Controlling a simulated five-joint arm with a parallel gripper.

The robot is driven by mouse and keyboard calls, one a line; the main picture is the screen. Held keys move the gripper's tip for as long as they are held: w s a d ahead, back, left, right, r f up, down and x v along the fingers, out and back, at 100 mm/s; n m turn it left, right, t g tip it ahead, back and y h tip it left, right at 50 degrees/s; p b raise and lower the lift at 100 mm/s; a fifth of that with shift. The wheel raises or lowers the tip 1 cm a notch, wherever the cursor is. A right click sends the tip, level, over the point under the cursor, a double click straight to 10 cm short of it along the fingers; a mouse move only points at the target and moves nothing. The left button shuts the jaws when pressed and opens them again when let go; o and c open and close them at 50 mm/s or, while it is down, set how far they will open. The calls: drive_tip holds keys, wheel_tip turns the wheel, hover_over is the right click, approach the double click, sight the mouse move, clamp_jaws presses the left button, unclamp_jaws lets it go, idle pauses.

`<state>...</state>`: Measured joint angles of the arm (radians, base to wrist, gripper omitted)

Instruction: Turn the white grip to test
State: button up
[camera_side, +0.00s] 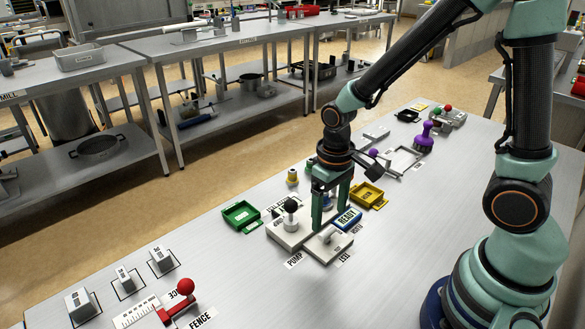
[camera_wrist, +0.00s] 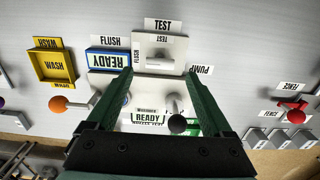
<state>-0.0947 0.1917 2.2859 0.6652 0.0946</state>
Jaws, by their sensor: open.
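A pale panel (camera_side: 285,238) lies on the bench under my gripper (camera_side: 331,222), with PUMP, TEST and FLUSH labels around it. A white block with a small raised grip (camera_side: 328,243) sits at its TEST side. In the wrist view, this white grip (camera_wrist: 160,55) shows just beyond my fingertips (camera_wrist: 158,76), beside the TEST label (camera_wrist: 163,25). The blue-framed READY plate (camera_wrist: 108,59) is left of it, near FLUSH. My gripper is open and points down, its fingers apart with nothing between the tips. Whether they touch the panel cannot be told.
A dark-balled lever (camera_wrist: 177,124) stands close to the fingers. A yellow tray (camera_side: 367,195) and a green tray (camera_side: 240,214) flank the panel. A red-balled FENCE lever (camera_side: 184,289) is at front left. Bare bench lies between it and the panel.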

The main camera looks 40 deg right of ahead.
sight(328, 231)
drive_tip(key=shift+f, duration=2.25)
drive_tip(key=shift+c, duration=0.3)
clamp_jaws()
